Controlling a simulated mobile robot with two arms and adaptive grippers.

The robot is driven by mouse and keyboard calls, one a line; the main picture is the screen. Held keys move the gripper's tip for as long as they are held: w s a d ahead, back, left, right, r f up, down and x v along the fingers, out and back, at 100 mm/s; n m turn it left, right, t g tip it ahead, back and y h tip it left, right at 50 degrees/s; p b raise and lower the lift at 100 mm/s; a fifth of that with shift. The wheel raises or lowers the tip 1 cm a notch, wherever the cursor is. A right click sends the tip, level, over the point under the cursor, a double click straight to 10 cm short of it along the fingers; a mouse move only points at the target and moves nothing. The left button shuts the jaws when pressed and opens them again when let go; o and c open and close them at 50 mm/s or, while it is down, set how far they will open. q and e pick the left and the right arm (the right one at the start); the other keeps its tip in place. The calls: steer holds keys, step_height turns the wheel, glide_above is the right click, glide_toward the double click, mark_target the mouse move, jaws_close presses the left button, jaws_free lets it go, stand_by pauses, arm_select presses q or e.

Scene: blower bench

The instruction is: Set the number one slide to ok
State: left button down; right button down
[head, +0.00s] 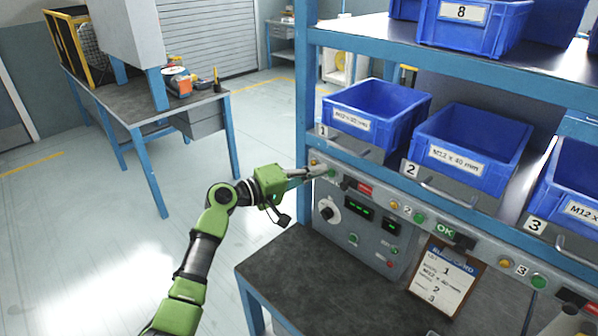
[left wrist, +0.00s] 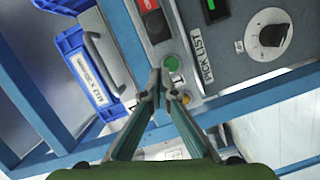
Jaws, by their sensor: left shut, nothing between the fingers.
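The number one slide (head: 362,188) sits on the grey rail below bin 1, with a red plate showing and a dark block beside it. In the left wrist view the slide (left wrist: 153,20) is at the top, with red and a black block. My left gripper (head: 322,171) is shut and empty at the rail's left end, to the left of the slide. Its fingertips (left wrist: 160,74) appear close to a green button (left wrist: 172,63); I cannot tell whether they touch it. The second slide (head: 446,232) shows a green OK. My right gripper is not in view.
Blue bins, including bin 1 (head: 376,112), stand on the shelf above the rail. A control panel (head: 355,222) with a knob and a clipboard (head: 446,282) are below. An amber lamp (left wrist: 186,99) is near the fingers. Open floor lies to the left.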

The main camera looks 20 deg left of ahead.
mark_target(346, 185)
arm_select(q)
steer(key=d, duration=0.1)
steer(key=s+d+p, duration=0.1)
steer(key=d+f, duration=0.1)
steer(key=shift+s+d+p, duration=0.25)
steer(key=shift+s+p, duration=0.05)
steer(key=shift+f, duration=0.1)
steer(key=shift+w, duration=0.1)
steer(key=d, duration=0.1)
steer(key=s+d+p, duration=0.1)
steer(key=d, duration=0.3)
steer(key=shift+s, duration=0.4)
steer(key=shift+a, duration=0.1)
